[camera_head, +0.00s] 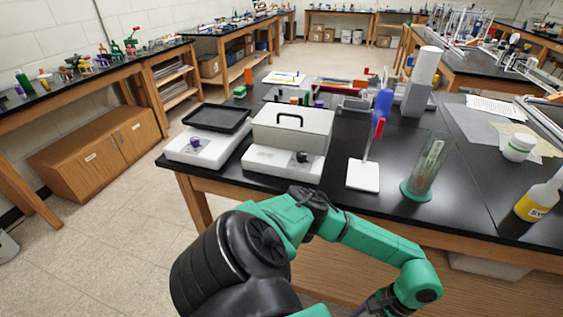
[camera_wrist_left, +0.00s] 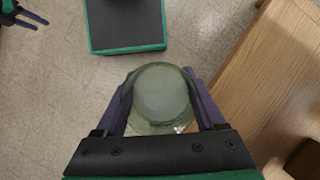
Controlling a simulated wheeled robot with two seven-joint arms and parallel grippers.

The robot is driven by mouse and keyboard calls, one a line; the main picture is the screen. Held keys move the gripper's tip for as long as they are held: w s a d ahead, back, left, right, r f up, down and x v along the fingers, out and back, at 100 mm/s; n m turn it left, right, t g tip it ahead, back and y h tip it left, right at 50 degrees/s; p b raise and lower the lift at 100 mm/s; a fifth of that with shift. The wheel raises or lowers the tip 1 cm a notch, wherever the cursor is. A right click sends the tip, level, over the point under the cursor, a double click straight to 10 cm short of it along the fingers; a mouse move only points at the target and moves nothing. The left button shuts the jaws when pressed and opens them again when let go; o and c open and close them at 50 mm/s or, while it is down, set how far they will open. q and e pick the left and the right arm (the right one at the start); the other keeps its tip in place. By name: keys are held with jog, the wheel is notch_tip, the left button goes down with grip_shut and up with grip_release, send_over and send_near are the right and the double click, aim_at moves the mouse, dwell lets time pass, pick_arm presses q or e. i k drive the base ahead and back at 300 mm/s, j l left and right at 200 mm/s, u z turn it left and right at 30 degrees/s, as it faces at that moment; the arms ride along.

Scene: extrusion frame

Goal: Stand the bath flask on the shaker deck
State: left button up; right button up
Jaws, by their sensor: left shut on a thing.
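My left gripper (camera_wrist_left: 163,100) is shut on the bath flask (camera_wrist_left: 163,92), a round greenish translucent glass piece seen end-on in the left wrist view. It is held above the floor beside the wooden bench. The flask does not show in the head view. The shaker (camera_head: 207,149) is a low white unit with a purple knob at the bench's left front corner. Its black tray-like deck (camera_head: 216,118) looks empty. My right gripper (camera_wrist_left: 28,18) shows at the top left corner of the left wrist view, fingers apart and empty.
A lidded bath box (camera_head: 292,127) with a black handle stands right of the shaker.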

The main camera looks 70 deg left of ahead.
aim_at(224, 118)
jog(key=k+j+u, duration=0.1)
jog(key=k+j, duration=0.2)
jog(key=k+j+u, duration=0.1)
jog(key=k+j, duration=0.15)
jog(key=j, duration=0.2)
jog(key=k+j, duration=0.25)
jog(key=j, duration=0.15)
jog(key=k+j+u, duration=0.15)
jog(key=j, duration=0.25)
jog(key=k+j+u, duration=0.1)
jog(key=k+j, duration=0.25)
